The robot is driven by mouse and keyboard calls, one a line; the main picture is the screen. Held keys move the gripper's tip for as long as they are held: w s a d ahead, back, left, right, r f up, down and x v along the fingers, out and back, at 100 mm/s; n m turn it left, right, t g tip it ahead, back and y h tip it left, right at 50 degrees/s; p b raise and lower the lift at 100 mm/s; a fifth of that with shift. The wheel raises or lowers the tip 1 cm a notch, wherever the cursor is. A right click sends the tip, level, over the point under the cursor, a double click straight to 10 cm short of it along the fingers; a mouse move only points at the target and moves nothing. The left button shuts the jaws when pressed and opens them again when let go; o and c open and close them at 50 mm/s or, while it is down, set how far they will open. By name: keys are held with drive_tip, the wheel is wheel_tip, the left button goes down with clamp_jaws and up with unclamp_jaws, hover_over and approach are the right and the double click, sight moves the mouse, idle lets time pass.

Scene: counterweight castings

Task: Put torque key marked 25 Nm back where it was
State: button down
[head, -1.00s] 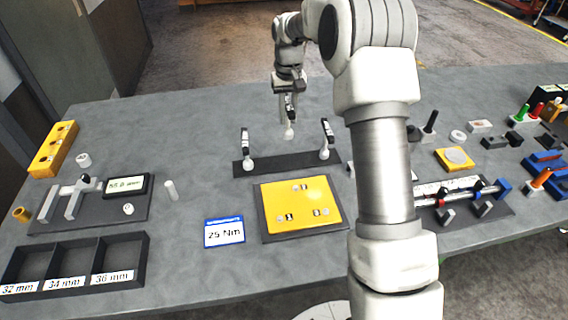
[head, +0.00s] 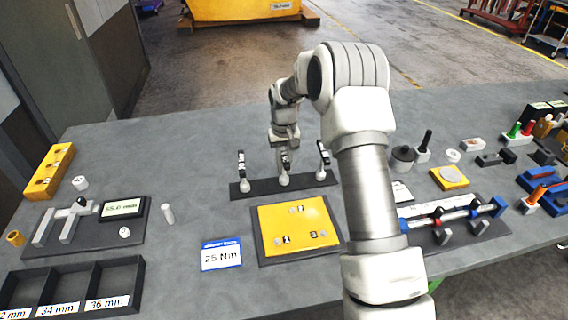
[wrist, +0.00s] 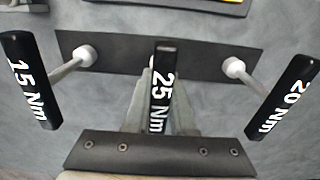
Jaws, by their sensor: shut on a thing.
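The torque key marked 25 Nm (wrist: 161,90) has a black handle with white lettering. My gripper (head: 284,160) is shut on it, and it stands roughly upright between the other two keys. In the head view its pale lower end (head: 284,180) is at the middle of the black rack (head: 262,187). The wrist view hides its lower end, so I cannot tell whether it is fully seated. The 15 Nm key (wrist: 28,80) stands at one end of the rack and the 20 Nm key (wrist: 283,97) at the other.
A yellow plate (head: 297,228) lies in front of the rack, with a 25 Nm card (head: 221,254) to its left. A gauge with a display (head: 122,208) and a three-part tray (head: 140,285) are on the left. Grey bench top behind the rack is clear.

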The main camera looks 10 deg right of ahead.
drive_tip(key=shift+f, duration=0.1)
drive_tip(key=c, duration=0.8)
unclamp_jaws()
drive_tip(key=shift+o, duration=0.2)
